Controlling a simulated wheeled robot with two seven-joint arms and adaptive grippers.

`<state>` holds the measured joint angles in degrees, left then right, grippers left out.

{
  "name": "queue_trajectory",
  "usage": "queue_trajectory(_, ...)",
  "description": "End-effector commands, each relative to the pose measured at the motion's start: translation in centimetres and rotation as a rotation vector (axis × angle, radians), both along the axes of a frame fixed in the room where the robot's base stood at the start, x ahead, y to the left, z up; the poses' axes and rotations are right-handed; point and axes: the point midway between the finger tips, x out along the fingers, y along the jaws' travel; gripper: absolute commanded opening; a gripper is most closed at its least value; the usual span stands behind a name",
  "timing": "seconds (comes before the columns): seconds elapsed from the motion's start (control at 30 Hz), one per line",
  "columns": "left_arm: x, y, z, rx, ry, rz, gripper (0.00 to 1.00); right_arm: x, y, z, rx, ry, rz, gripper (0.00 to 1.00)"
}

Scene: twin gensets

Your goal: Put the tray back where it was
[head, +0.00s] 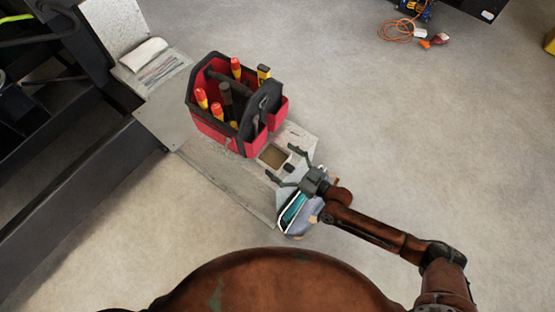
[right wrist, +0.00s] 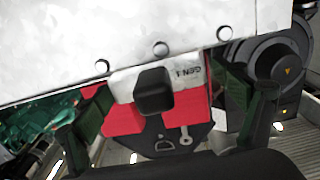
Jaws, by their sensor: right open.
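Which piece is the tray I cannot tell for certain; a shallow square recess with a brown floor (head: 273,156) is set in the pale metal surface (head: 215,172). My right gripper (head: 283,164) is open over the right end of this surface, beside the recess. A small black knob (head: 289,168) is between its fingers. No grip shows. My left gripper is out of view.
A red and black tool carrier (head: 225,105) with several tools stands on the metal surface, close to the gripper. A blue-grey bag (head: 305,212) with teal contents lies under my right forearm. Dark framework fills the left. An orange cord (head: 397,30) lies far right; the floor between is clear.

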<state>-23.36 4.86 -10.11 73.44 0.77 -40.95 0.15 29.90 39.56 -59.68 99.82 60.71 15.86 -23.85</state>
Motion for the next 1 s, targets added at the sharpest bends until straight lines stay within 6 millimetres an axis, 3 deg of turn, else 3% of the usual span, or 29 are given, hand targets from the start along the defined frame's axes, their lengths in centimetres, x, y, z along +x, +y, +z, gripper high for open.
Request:
queue_trajectory(0.13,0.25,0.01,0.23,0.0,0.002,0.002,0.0,0.79,1.04,-0.11,-0.001,0.001,0.0,0.89)
queue_trajectory(0.37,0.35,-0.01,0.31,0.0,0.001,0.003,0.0,0.85,1.12,-0.08,-0.002,0.0,0.0,0.89)
queue_trajectory(1.0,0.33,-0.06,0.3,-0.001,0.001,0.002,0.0,0.82,1.08,-0.11,-0.002,0.0,-0.001,0.46)
